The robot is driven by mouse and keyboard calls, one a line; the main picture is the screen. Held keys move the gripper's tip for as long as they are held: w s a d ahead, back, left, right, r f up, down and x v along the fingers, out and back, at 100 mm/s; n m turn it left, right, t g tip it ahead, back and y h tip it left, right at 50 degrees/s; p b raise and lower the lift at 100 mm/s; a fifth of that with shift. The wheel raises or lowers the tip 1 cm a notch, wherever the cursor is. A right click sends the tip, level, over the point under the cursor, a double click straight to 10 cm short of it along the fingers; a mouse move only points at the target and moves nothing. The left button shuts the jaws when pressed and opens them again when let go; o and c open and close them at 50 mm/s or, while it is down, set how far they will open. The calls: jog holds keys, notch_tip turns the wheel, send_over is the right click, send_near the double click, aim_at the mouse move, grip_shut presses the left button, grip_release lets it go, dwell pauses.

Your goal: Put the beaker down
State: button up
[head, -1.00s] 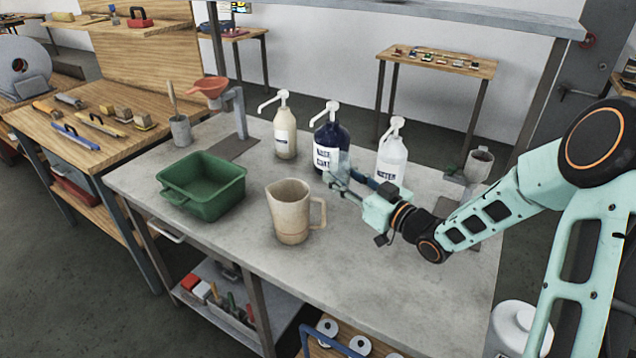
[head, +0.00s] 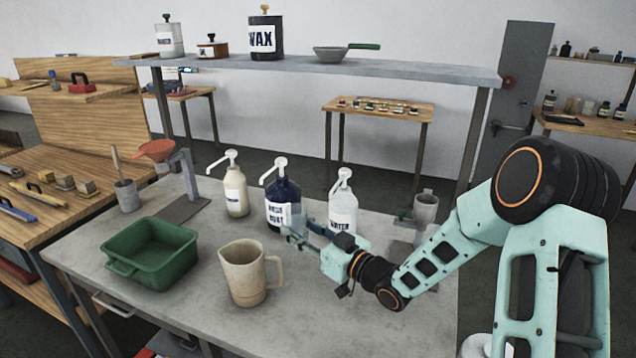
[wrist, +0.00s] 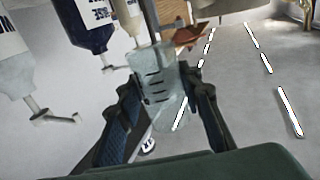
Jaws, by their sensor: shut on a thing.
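The beaker (wrist: 158,88) is clear, with dark graduation marks, and stands between the two fingers of my gripper (wrist: 163,82) in the wrist view. My gripper is shut on it. In the head view my gripper (head: 298,232) is over the grey bench (head: 330,310), in front of the dark pump bottle (head: 283,205) and the white pump bottle (head: 343,208). The beaker shows there only as a faint pale shape (head: 294,217) against the dark bottle. I cannot tell whether its base touches the bench.
A beige jug (head: 245,275) and a green tub (head: 152,255) stand left of my gripper. The bench front is clear right of the jug. A shelf (head: 330,66) spans above.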

jog(key=d+r+m+t+h+p, duration=0.2)
jog(key=d+r+m+h, duration=0.1)
jog(key=d, duration=0.5)
jog(key=d+r+m+t+h+p, duration=0.2)
jog(key=d+r+m+h, duration=0.1)
jog(key=d+h, duration=0.3)
jog(key=d+r+m+t+h+p, duration=0.2)
jog(key=d+r+m+h, duration=0.2)
jog(key=d, duration=0.6)
jog(key=shift+s+r+t+h, duration=0.2)
jog(key=shift+t+h, duration=0.1)
jog(key=shift+h, duration=0.2)
